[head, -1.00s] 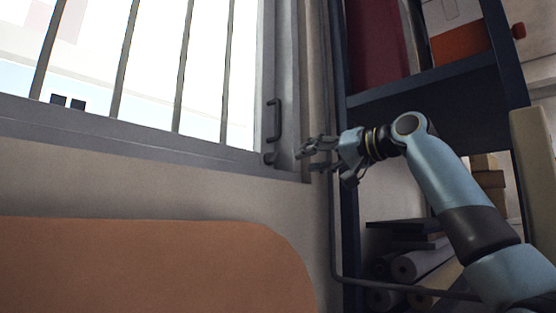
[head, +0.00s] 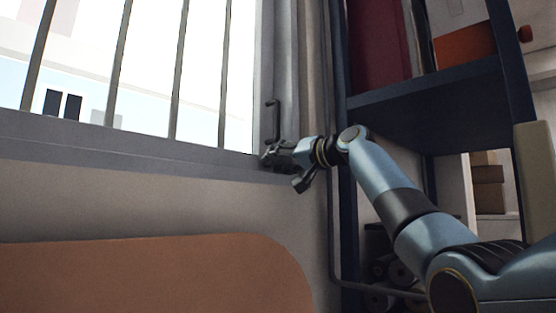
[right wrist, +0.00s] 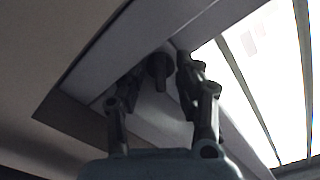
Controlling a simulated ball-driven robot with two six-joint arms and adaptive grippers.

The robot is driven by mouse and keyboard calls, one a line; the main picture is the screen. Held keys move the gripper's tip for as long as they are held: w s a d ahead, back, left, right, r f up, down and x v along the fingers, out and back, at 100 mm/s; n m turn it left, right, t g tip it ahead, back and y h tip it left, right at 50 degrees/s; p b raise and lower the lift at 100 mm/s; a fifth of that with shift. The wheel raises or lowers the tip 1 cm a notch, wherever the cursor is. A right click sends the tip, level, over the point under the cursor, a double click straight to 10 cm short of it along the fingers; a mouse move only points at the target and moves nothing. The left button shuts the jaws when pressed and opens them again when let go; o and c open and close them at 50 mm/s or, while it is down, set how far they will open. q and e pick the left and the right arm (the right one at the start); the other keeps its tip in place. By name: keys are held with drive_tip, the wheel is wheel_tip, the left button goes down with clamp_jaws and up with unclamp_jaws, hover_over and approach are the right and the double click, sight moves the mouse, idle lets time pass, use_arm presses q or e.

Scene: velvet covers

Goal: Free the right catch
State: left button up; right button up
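The right catch is a small dark knob (right wrist: 158,68) on the grey window frame, seen in the right wrist view. It stands between the fingertips of my right gripper (right wrist: 157,84). The fingers are apart, with one on each side of the knob, and I see no clear contact. In the head view my right gripper (head: 272,156) is at the lower right corner of the window frame and hides the catch. My left gripper is not in view.
A dark pull handle (head: 273,120) stands on the frame just above my right gripper. Vertical bars (head: 177,80) cross the bright window. A dark blue shelf unit (head: 430,105) is close on the right. An orange-brown rounded panel (head: 150,275) rises below the window.

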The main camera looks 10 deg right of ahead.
clamp_jaws()
idle(0.3)
drive_tip(key=m+p, duration=0.1)
drive_tip(key=m, duration=0.1)
drive_tip(key=m+p, duration=0.4)
drive_tip(key=shift+r, duration=0.25)
drive_tip(key=shift+f+m+p, duration=0.1)
drive_tip(key=shift+m+p, duration=2.2)
